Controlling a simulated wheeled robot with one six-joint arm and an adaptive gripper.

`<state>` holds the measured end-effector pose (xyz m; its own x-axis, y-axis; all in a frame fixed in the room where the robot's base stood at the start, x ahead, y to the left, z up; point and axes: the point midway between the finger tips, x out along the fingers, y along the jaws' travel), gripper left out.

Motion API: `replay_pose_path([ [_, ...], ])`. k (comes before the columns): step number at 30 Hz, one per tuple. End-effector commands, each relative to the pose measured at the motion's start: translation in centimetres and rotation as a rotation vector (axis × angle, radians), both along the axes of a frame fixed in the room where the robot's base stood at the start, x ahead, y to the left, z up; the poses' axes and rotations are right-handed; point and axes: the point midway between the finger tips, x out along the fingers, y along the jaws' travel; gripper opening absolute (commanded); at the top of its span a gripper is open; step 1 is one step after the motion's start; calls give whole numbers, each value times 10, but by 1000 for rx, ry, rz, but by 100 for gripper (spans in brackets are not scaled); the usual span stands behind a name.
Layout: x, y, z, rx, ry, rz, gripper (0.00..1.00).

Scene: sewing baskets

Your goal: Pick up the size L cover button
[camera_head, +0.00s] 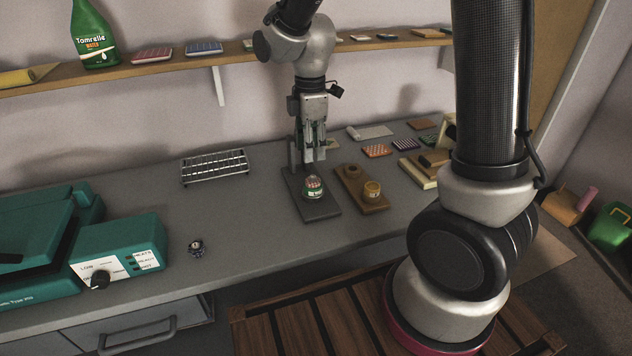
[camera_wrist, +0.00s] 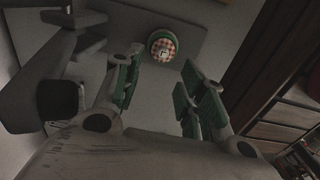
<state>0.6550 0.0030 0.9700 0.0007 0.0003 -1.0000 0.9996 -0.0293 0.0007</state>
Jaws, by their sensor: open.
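The cover button (camera_head: 313,187) is a small round piece with a green rim and a red-and-white checked top. It sits on a dark grey stand (camera_head: 322,211) on the counter. In the wrist view the button (camera_wrist: 162,45) shows a small dark mark at its centre that looks like a letter L. My gripper (camera_head: 315,156) points down above the button, apart from it. In the wrist view my gripper (camera_wrist: 160,78) is open and empty, with the button just beyond the gap between its green-padded fingers.
A wooden block with a round tan piece (camera_head: 372,190) stands right of the stand. A wire rack (camera_head: 214,167) lies left, and a teal machine (camera_head: 118,250) is further left. A small dark object (camera_head: 196,247) lies on the front counter. Colourful patches (camera_head: 377,151) lie behind right.

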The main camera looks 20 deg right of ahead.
Motion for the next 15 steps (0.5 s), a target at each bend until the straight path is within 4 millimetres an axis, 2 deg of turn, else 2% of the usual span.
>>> replay_pose_path([
  [8, -2, -1, -28, -2, 4, 22, 40],
  [15, -5, -4, -65, -2, 4, 21, 40],
])
